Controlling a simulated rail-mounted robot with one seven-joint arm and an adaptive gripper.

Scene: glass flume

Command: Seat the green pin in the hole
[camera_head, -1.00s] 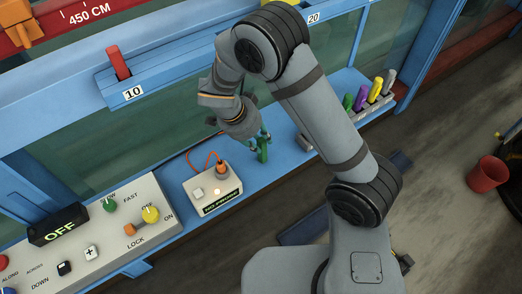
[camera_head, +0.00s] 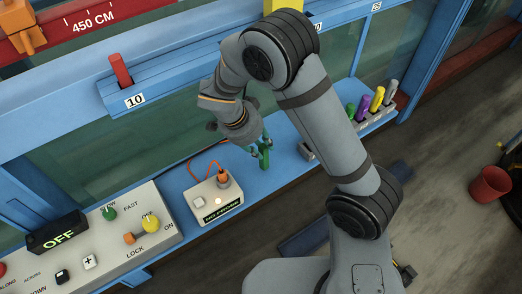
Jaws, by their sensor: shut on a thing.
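My gripper (camera_head: 262,146) is shut on a green pin (camera_head: 265,159). The pin hangs roughly upright below the fingers, over the blue ledge in front of the glass. I cannot tell whether its lower end touches the ledge. The blue rail (camera_head: 185,84) above carries number labels, with a red pin (camera_head: 120,70) standing near the 10 label (camera_head: 135,101). An open hole for the green pin is not discernible; my arm hides part of the rail.
A rack (camera_head: 372,124) with several coloured pins stands on the ledge to the right. A small white box (camera_head: 213,200) with an orange cable sits left of the gripper. A control panel (camera_head: 105,235) reading OFF is lower left. A red bucket (camera_head: 489,184) stands on the floor.

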